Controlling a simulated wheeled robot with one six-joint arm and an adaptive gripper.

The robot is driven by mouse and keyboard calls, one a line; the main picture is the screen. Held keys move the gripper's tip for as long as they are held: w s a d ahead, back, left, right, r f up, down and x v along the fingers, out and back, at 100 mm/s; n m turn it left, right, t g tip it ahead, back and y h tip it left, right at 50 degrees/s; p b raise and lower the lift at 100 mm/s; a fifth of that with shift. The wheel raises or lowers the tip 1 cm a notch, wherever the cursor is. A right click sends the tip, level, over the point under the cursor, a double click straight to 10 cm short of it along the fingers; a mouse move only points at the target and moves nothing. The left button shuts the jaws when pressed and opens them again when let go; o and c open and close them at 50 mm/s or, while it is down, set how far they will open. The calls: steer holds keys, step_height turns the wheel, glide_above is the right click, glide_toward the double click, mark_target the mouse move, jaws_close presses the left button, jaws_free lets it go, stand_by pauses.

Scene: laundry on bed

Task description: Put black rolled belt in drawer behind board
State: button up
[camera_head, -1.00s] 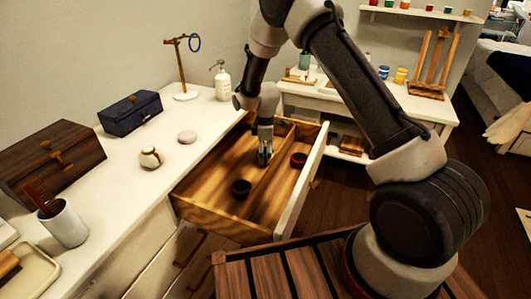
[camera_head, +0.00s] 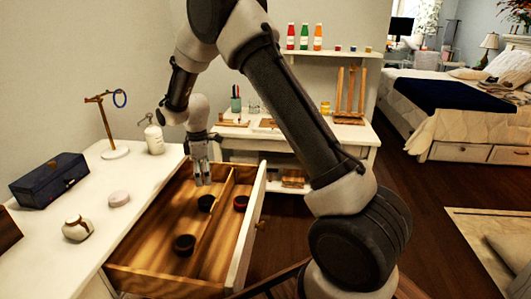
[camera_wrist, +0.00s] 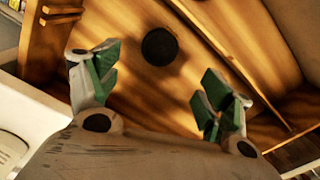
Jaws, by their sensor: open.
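The open wooden drawer (camera_head: 150,262) has a lengthwise divider board (camera_head: 213,228). A black rolled belt (camera_head: 206,203) is in the left compartment, close to the board and just below my gripper (camera_head: 203,184). It also shows as a black disc in the wrist view (camera_wrist: 159,46), apart from the fingers; whether it touches the drawer floor I cannot tell. A second dark roll (camera_head: 185,244) lies in the same compartment, closer to the front of the picture. A dark red roll (camera_head: 240,202) lies right of the board. My gripper is open and empty, its green pads (camera_wrist: 165,85) spread apart.
A white desk (camera_head: 350,137) stands behind the drawer.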

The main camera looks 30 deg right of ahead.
steer(key=s+d+r+m+t, duration=0.1)
steer(key=s+d+r+m, duration=0.1)
steer(key=s+d+r, duration=0.4)
steer(key=s+d+r+m, duration=0.2)
steer(key=s+r+m, duration=0.15)
steer(key=r, duration=0.55)
steer(key=s+d+r+m+t, duration=0.1)
steer(key=s+d+r+m, duration=0.1)
steer(key=s+d+r, duration=0.4)
steer(key=s+d+r+m, duration=0.1)
steer(key=s+m, duration=0.1)
steer(key=s, duration=0.5)
steer(key=s+d+r+m+t, duration=0.1)
steer(key=s+d+r+m, duration=0.1)
steer(key=s, duration=0.5)
steer(key=s+d+r+m+t, duration=0.1)
steer(key=s+m, duration=0.2)
steer(key=s, duration=0.4)
steer(key=shift+d+r+m, duration=0.15)
steer(key=shift+r+m, duration=0.1)
steer(key=shift+m, duration=0.1)
steer(key=shift+c, duration=0.4)
